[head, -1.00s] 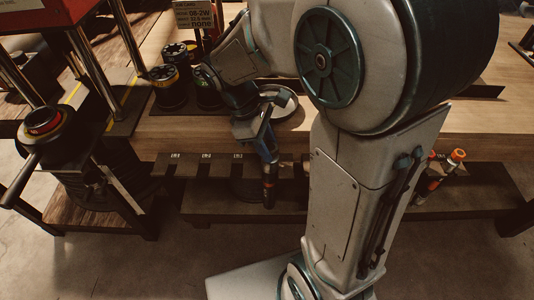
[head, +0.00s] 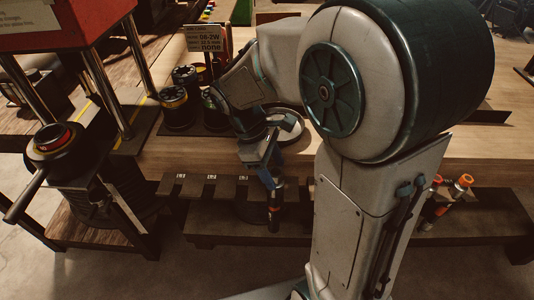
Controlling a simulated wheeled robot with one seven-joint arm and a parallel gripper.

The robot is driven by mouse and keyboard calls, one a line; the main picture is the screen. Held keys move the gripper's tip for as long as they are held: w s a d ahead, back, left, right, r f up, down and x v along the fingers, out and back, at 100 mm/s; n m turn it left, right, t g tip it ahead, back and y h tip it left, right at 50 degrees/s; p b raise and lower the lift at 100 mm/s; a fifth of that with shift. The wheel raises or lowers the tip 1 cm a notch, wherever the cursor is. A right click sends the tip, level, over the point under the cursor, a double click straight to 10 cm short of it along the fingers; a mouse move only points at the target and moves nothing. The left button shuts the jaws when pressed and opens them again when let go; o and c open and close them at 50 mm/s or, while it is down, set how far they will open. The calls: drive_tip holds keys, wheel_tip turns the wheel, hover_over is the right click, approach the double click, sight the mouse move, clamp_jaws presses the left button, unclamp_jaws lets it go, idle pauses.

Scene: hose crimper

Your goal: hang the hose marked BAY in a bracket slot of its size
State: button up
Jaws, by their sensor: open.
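My gripper (head: 271,182) is open, low at the front edge of the bench beside the bracket. A dark hose end with an orange band (head: 274,212) hangs upright directly below its fingers; its upper part is hidden by the gripper. I cannot read a BAY mark on it, nor tell whether it sits in a slot. The dark bracket (head: 196,188) runs along the bench front, with slots and small white labels too small to read. More orange-ended hoses (head: 461,183) stand at the right, partly behind my arm.
A red-topped press (head: 55,22) with steel posts and a round black handle unit (head: 52,142) stands at the left. Dark die cups (head: 178,106) and a sign (head: 205,40) ending in "none" stand on the bench (head: 475,140). A round dish (head: 288,125) lies behind the gripper.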

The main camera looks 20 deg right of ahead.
drive_tip(key=p+v, duration=0.1)
drive_tip(key=v, duration=1.2)
drive_tip(key=shift+a+r, duration=0.15)
drive_tip(key=shift+r, duration=0.05)
